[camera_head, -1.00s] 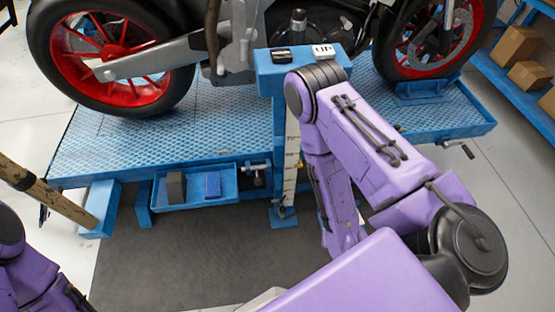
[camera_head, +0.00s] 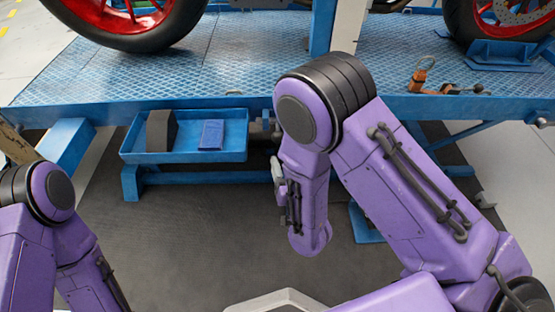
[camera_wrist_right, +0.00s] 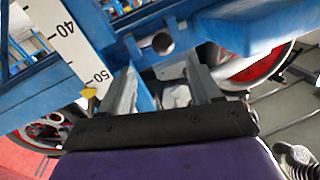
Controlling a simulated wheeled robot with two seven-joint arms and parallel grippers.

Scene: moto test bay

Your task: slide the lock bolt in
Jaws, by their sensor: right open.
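In the right wrist view, the round dark end of what looks like the lock bolt (camera_wrist_right: 162,43) sits in a blue bracket under the lift. A grey and dark fitting beside the tray, likely the same bolt, shows in the head view (camera_head: 262,129), partly hidden by my right arm. My right gripper (camera_wrist_right: 161,68) is open and empty, its two grey fingers pointing toward the bolt end, which appears between and beyond their tips. I cannot tell how far the bolt is in. My left gripper is out of view; only its arm shows at the lower left.
A blue tray (camera_head: 185,154) with a dark block (camera_head: 161,130) and a blue box (camera_head: 211,134) hangs below the blue lift platform (camera_head: 240,75). A white scale (camera_wrist_right: 62,40) with a yellow pointer (camera_wrist_right: 89,92) stands left of the gripper. An orange-handled item (camera_head: 422,74) lies on the platform.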

